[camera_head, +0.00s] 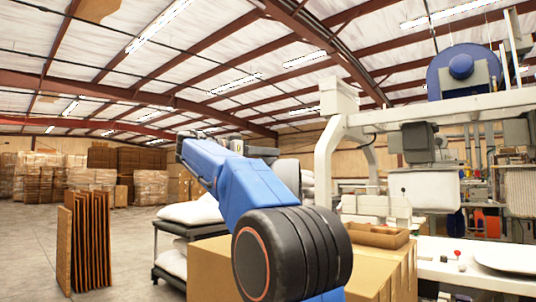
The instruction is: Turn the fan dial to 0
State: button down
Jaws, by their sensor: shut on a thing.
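I cannot make out the fan dial in this view. A large blue round blower-like housing (436,78) sits high on the white machine at the upper right, and I cannot tell whether it is the fan. My blue and black arm rises through the middle of the picture and bends away at the upper left. My gripper's fingers do not show; they are hidden behind the arm or outside the picture. What the gripper touches is not visible.
Cardboard boxes (208,268) stand close behind my arm. A rack (163,262) carries white pillows (192,212). A white worktop (433,246) with a small red knob (457,252) is at right. Upright brown panels (84,248) stand at left on open floor.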

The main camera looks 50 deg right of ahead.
jog(key=c, duration=1.5)
grip_release()
jog(key=shift+c, duration=0.2)
jog(key=shift+a, duration=0.1)
jog(key=v, duration=1.7)
jog(key=shift+a, duration=0.15)
jog(key=shift+s, duration=0.1)
